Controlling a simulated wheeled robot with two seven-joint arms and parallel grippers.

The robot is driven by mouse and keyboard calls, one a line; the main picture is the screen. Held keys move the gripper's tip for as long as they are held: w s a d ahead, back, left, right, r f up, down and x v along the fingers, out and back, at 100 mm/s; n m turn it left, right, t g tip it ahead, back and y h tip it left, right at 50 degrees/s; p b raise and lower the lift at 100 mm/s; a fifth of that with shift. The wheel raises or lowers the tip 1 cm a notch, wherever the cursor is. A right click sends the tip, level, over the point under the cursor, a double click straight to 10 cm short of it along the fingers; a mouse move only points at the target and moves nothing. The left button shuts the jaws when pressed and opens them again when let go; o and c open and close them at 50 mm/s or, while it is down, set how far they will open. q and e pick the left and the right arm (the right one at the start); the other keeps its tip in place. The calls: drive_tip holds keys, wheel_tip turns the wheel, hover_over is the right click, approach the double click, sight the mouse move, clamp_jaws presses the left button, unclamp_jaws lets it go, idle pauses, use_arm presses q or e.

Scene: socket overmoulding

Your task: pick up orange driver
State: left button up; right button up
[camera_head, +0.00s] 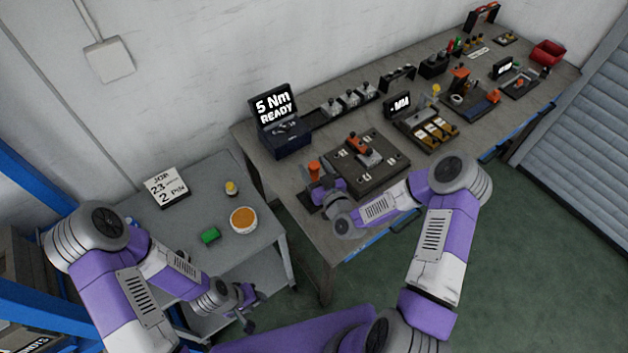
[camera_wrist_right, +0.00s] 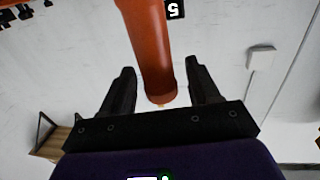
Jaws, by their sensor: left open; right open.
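The orange driver (camera_head: 314,168) stands roughly upright at the near left corner of the long workbench. In the right wrist view its thick orange handle (camera_wrist_right: 148,45) shows between the two dark fingers of my right gripper (camera_wrist_right: 163,80). The fingers are open, with gaps on both sides of the handle. In the head view my right gripper (camera_head: 318,191) is at the driver and hides its lower part. My left gripper (camera_head: 249,304) is open and empty, low beside the grey side table.
A dark fixture plate (camera_head: 385,180) with an orange-topped part lies right of the driver. A "5 Nm READY" case (camera_head: 284,141) stands behind it.

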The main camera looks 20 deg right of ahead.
drive_tip(key=shift+w, duration=0.1)
clamp_jaws()
idle(0.3)
drive_tip(key=shift+r, duration=0.15)
